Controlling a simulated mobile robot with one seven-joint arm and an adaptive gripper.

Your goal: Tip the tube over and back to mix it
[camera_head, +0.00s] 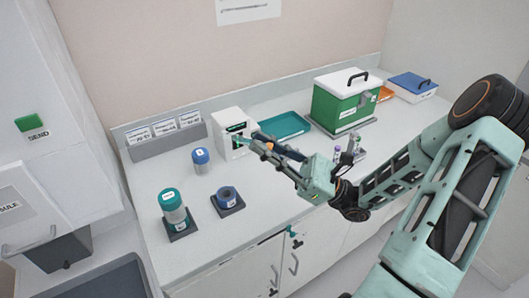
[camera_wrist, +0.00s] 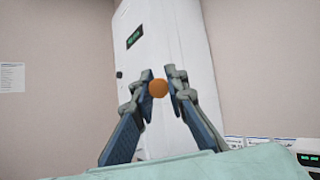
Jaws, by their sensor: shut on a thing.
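My gripper (camera_head: 262,141) reaches out level over the counter, in front of a small white device, with its fingers pointing to the left. It is shut on the tube, of which a small orange part (camera_head: 269,146) shows between the fingers. In the wrist view, my gripper's fingertips (camera_wrist: 159,88) close on both sides of a round orange end (camera_wrist: 158,88). The rest of the tube is hidden, and I cannot tell its exact tilt. A small rack (camera_head: 357,156) with a few tubes stands to the right, behind my wrist.
The white device (camera_head: 232,127) stands close behind my gripper. A teal tray (camera_head: 284,127), a green box (camera_head: 345,104) and a blue-lidded box (camera_head: 412,87) are at the back.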

